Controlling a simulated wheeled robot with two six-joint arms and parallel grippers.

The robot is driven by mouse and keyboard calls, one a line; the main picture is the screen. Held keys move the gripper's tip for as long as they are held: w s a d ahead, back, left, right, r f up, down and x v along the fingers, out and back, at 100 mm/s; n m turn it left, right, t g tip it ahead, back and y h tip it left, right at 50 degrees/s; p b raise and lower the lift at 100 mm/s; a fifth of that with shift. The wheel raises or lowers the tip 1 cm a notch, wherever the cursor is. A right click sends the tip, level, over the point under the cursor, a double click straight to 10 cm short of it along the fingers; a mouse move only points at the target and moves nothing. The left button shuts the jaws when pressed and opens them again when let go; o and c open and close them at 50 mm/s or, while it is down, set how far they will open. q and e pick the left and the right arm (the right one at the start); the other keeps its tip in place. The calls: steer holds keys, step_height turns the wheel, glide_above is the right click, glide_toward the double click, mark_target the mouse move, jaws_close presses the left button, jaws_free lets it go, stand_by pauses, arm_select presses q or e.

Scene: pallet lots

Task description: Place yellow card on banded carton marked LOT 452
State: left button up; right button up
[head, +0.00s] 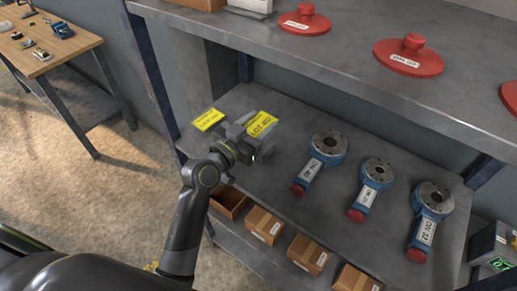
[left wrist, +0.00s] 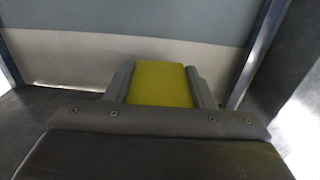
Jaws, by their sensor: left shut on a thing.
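My left gripper (head: 246,131) is over the left part of the grey middle shelf, shut on a yellow card (head: 263,124) with dark print that looks like LOT 452. In the left wrist view, the yellow card (left wrist: 160,84) sits between the two fingers, facing the camera. A second yellow card (head: 208,120) with small unreadable print shows at the left edge of the shelf, left of the gripper. Small brown cartons with white labels, one of them here (head: 263,225), stand in a row on the lower shelf; their print is too small to read. My right gripper is not in view.
Several blue valves with red ends, one here (head: 322,157), lie on the middle shelf (head: 290,120). Red lidded discs (head: 408,57) stand on the upper shelf above. An open brown box (head: 228,201) is at the left of the carton row. A wooden workbench (head: 45,45) stands far left.

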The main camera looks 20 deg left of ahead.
arm_select(q)
step_height(320, 180, down, 5)
steer(key=shift+b, duration=0.35)
steer(key=shift+f+b, duration=0.6)
steer(key=shift+f, duration=1.5)
steer(key=shift+f+b, duration=0.2)
steer(key=shift+b, duration=0.1)
steer(key=o, duration=1.2)
steer(key=shift+c, duration=0.2)
steer(key=shift+r, duration=0.1)
